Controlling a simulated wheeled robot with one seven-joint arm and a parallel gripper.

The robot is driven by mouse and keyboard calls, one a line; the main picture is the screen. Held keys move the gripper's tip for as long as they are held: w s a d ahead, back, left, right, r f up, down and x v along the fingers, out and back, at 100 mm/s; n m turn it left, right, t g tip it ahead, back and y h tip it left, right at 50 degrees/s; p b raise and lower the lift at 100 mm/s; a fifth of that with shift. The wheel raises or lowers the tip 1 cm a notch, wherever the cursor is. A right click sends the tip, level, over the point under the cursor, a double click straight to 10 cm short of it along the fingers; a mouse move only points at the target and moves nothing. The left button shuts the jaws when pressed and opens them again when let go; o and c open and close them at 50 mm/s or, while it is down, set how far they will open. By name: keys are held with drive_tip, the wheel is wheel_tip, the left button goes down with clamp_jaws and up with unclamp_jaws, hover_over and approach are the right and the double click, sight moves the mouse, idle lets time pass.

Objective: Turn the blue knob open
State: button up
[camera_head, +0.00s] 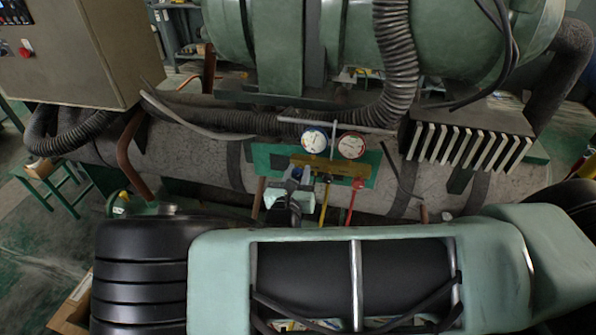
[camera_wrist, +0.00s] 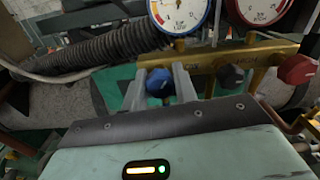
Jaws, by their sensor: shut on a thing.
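The blue knob (camera_wrist: 160,83) sits at the left end of the brass gauge manifold (camera_wrist: 228,64). In the wrist view my gripper (camera_wrist: 161,86) has one finger on each side of the knob and is shut on it. In the head view my gripper (camera_head: 297,174) reaches the left end of the manifold (camera_head: 330,166); the knob is hard to make out there. A blue-rimmed gauge (camera_wrist: 180,12) stands above the knob, and it also shows in the head view (camera_head: 314,140).
A black knob (camera_wrist: 231,77) and a red knob (camera_wrist: 296,70) sit to the right on the manifold. A red-rimmed gauge (camera_head: 351,145) is beside the blue one. Yellow (camera_head: 324,205) and red (camera_head: 351,203) hoses hang below. A corrugated hose (camera_head: 396,60) and large pipe (camera_head: 210,155) lie behind.

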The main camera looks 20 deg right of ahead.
drive_tip(key=n, duration=0.4)
drive_tip(key=shift+n+p, duration=0.3)
drive_tip(key=shift+p, duration=0.05)
drive_tip(key=n, duration=0.4)
drive_tip(key=shift+f, duration=0.1)
idle(0.3)
drive_tip(key=o, duration=1)
drive_tip(key=shift+c, duration=0.2)
drive_tip(key=shift+a, duration=0.1)
drive_tip(key=b+v, duration=0.6)
drive_tip(key=v, duration=1.1)
drive_tip(key=shift+s, duration=0.2)
drive_tip(key=shift+a, duration=0.1)
